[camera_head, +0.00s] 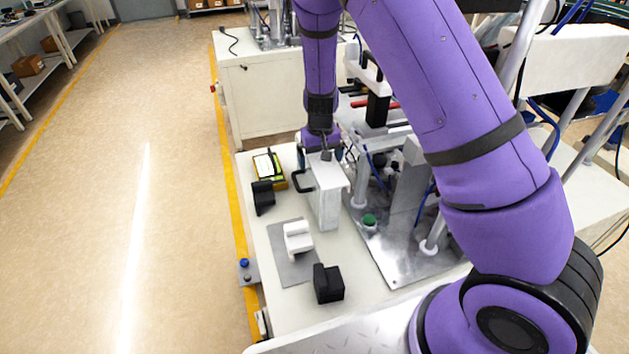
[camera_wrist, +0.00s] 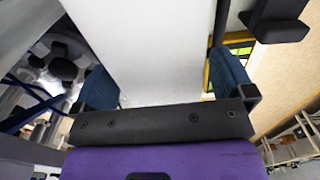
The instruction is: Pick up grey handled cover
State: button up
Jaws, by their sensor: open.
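My gripper (camera_head: 322,148) is at the cover's far end, pointing down. My gripper (camera_wrist: 165,85) is open, with one blue finger on either side of the panel. I cannot tell whether the fingers touch it.
The metal fixture plate (camera_head: 393,262) with posts stands right of the cover. A black-and-yellow box (camera_head: 270,167) and a black block (camera_head: 263,197) lie to the left. A white part (camera_head: 297,238) on a grey mat (camera_head: 283,262) and another black block (camera_head: 328,284) are nearer.

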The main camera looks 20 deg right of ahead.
jog(key=shift+f, duration=0.2)
jog(key=shift+c, duration=0.5)
jog(key=c, duration=1.2)
jog(key=shift+c, duration=0.2)
jog(key=shift+r, duration=0.15)
